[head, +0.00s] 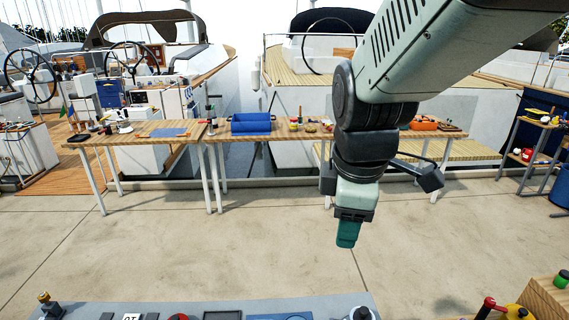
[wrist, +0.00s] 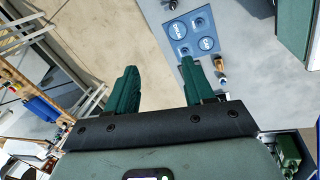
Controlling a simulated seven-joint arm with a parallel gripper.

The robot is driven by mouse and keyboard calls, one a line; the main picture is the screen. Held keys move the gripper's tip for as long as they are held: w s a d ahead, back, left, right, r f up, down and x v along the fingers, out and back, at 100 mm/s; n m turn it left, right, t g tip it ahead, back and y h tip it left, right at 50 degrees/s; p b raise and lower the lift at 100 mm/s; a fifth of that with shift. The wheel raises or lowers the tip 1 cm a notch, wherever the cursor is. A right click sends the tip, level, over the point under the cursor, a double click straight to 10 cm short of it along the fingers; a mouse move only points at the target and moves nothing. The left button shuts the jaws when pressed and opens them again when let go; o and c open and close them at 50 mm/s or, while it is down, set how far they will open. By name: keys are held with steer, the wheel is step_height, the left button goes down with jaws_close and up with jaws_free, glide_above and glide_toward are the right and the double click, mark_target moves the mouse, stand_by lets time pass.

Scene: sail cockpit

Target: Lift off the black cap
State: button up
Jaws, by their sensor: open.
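A small black piece (head: 362,313), possibly the black cap, shows at the bottom edge of the head view, at the right end of a grey panel (head: 75,309). It is cut off by the frame, so I cannot be sure of it. My gripper (head: 347,236) hangs above and behind the panel, pointing down, apart from everything. In the wrist view its two green fingers (wrist: 160,78) are spread and empty over bare floor. The grey panel (wrist: 235,25) lies to their right, with a small brass-and-dark fitting (wrist: 218,64) near the right fingertip.
A blue plate with round discs (wrist: 180,30) sits on the panel. A brass-topped fitting (head: 45,298) stands at the panel's left end. A red-handled valve (head: 487,308) and a wooden block (head: 548,297) are at lower right. Wooden tables (head: 265,131) stand farther back; the floor between is clear.

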steer(key=w+d+f+n+g, duration=0.1)
steer(key=w+d+f+n, duration=0.2)
steer(key=f, duration=0.4)
steer(key=w+d+f+n+g, duration=0.1)
steer(key=d+f+n, duration=0.25)
steer(key=f, duration=0.35)
steer(key=n, duration=0.1)
glide_above(365, 310)
steer(key=shift+g+y, duration=0.3)
steer(key=shift+g, duration=0.1)
step_height(365, 310, down, 9)
steer(key=shift+w+r, duration=0.1)
steer(key=shift+r, duration=0.1)
steer(key=shift+f, duration=2.9)
jaws_close()
step_height(365, 310, up, 10)
steer(key=shift+r, duration=0.1)
steer(key=shift+r, duration=0.95)
